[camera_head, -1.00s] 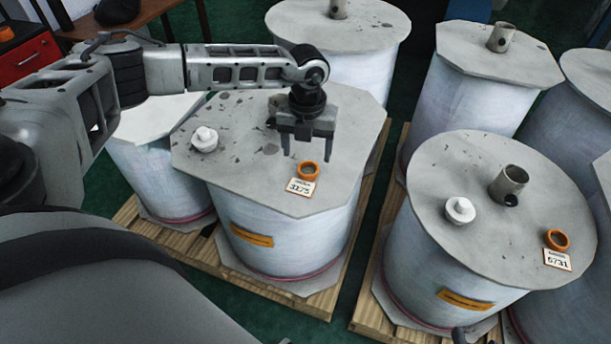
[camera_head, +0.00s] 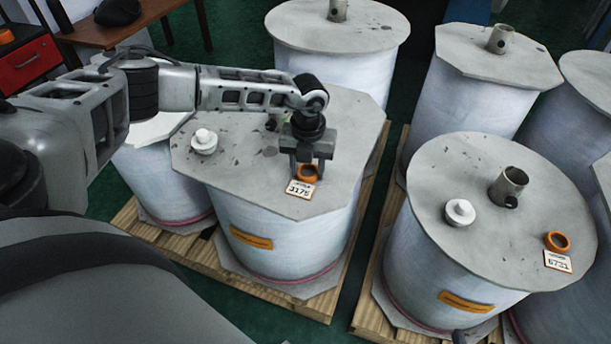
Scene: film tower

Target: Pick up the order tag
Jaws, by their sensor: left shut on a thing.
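An order tag (camera_head: 301,189), a white label reading about 3175 with an orange ring, lies on the grey lid of the near middle roll (camera_head: 235,165). My left gripper (camera_head: 308,173) comes down from above and is shut on the orange ring. The label sticks out in front of the fingers, at lid level. I cannot tell whether it is clear of the lid. A second tag (camera_head: 557,261) with an orange ring (camera_head: 556,241) lies on the right roll's lid (camera_head: 440,175). My right gripper is not clearly in view.
White knobbed caps stand on the middle lid (camera_head: 204,141) and the right lid (camera_head: 460,212). A grey tube (camera_head: 508,185) rises from the right lid. More wrapped rolls stand behind. Wooden pallets (camera_head: 310,302) lie below, and a red drawer cabinet (camera_head: 28,62) is at the far left.

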